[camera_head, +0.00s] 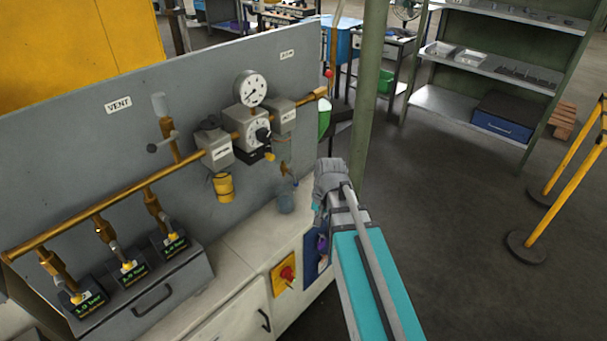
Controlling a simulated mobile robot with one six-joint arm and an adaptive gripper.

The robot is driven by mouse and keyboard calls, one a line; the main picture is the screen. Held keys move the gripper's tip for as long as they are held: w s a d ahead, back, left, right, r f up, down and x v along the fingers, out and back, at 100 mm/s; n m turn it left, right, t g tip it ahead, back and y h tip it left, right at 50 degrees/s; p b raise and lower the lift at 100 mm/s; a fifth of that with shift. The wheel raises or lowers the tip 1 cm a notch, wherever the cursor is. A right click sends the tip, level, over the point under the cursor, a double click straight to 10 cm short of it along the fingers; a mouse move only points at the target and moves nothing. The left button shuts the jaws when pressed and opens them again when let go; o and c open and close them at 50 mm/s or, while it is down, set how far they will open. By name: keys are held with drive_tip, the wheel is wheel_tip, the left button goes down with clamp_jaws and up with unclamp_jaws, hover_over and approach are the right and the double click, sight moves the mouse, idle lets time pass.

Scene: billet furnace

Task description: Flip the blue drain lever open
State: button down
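The small blue drain lever (295,181) appears beside a brass drain fitting (284,169), low at the right end of the grey panel. It is tiny here, and its exact angle is hard to tell. A translucent cup (286,203) stands below it on the bench ledge. My arm reaches in from the lower right, and its grey end with my gripper (329,178) is just right of the lever, seemingly apart from it. I cannot make out the fingers or anything held.
A brass pipe (120,204) with a gauge (250,88), grey valve boxes and a yellow cup (223,187) runs along the panel. Several branch valves with displays sit at left. A green post (369,90) stands close behind my arm. Open floor lies right.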

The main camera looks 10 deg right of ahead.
drive_tip(key=w+d+r+m+y+p, duration=0.1)
drive_tip(key=w+d+r+m, duration=0.1)
drive_tip(key=w, duration=0.5)
drive_tip(key=w+d+r+m+y+p, duration=0.2)
drive_tip(key=w+d+r+m, duration=0.1)
drive_tip(key=w+m, duration=0.3)
drive_tip(key=w+d+r+m+t+y+p, duration=0.1)
drive_tip(key=w+d+r+m+y, duration=0.1)
drive_tip(key=w, duration=0.6)
drive_tip(key=d+r+m, duration=0.1)
drive_tip(key=d+m, duration=0.1)
drive_tip(key=m, duration=0.1)
drive_tip(key=a+f+b, duration=0.8)
drive_tip(key=a, duration=0.1)
drive_tip(key=shift+w+a+f, duration=0.3)
drive_tip(key=shift+w+f, duration=0.1)
drive_tip(key=shift+b, duration=0.3)
